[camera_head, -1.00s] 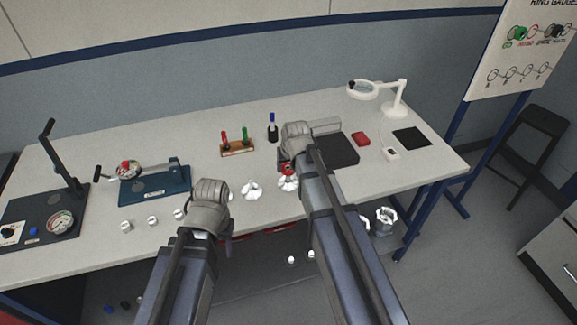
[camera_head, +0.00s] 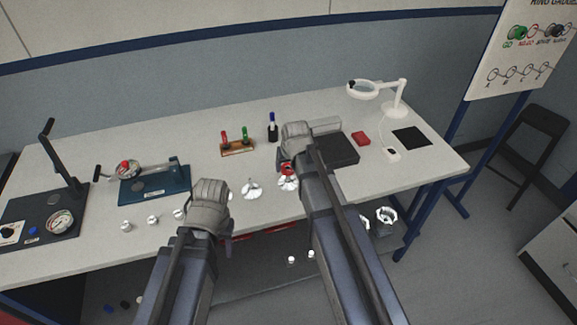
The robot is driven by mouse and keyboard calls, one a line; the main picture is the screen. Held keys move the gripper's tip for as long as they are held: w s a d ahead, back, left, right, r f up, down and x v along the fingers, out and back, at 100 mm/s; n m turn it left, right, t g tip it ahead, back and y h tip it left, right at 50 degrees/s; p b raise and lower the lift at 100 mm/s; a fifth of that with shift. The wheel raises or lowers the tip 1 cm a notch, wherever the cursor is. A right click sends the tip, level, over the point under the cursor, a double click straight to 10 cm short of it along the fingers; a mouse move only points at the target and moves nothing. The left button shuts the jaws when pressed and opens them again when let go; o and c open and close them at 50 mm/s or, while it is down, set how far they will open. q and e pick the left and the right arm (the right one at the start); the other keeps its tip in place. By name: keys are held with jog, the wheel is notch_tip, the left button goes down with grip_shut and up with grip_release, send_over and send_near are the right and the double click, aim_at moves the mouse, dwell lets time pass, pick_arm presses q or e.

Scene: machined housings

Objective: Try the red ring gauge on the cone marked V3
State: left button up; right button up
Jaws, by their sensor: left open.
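A red ring gauge (camera_head: 286,169) shows beside my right arm, at the top of a silver cone (camera_head: 287,184). My arm hides part of both, so I cannot tell whether the ring rests on the cone or is held above it. Another silver cone (camera_head: 252,190) stands to its left. Any V3 mark is too small to read. My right gripper (camera_head: 297,148) is over the bench just above the ring, its fingertips hidden by the wrist. My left gripper (camera_head: 209,208) is open at the bench's front edge, left of the cones, its fingers mostly hidden.
Small metal parts (camera_head: 152,220) stand at the front left. Behind are a blue fixture (camera_head: 155,187), a wooden stand (camera_head: 238,149) with red and green handled gauges, and a blue-topped marker (camera_head: 272,128). A dark block (camera_head: 339,150) and magnifier lamp (camera_head: 400,97) lie right.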

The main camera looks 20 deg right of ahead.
jog(key=o, duration=0.4)
jog(key=p+v, duration=0.7)
jog(key=v, duration=0.1)
jog(key=shift+f, duration=0.15)
jog(key=s+a+f+n+g, duration=0.1)
jog(key=s+a, duration=0.3)
jog(key=s, duration=0.2)
jog(key=s+a+n+g, duration=0.2)
jog(key=s+a, duration=0.2)
jog(key=s, duration=0.3)
jog(key=s+a+f+n+g+h+b, duration=0.1)
jog(key=s+a+g, duration=0.1)
jog(key=s+a, duration=0.3)
jog(key=shift+s+f, duration=0.15)
jog(key=shift+s, duration=0.35)
jog(key=shift+s+f, duration=0.2)
jog(key=shift+s, duration=0.35)
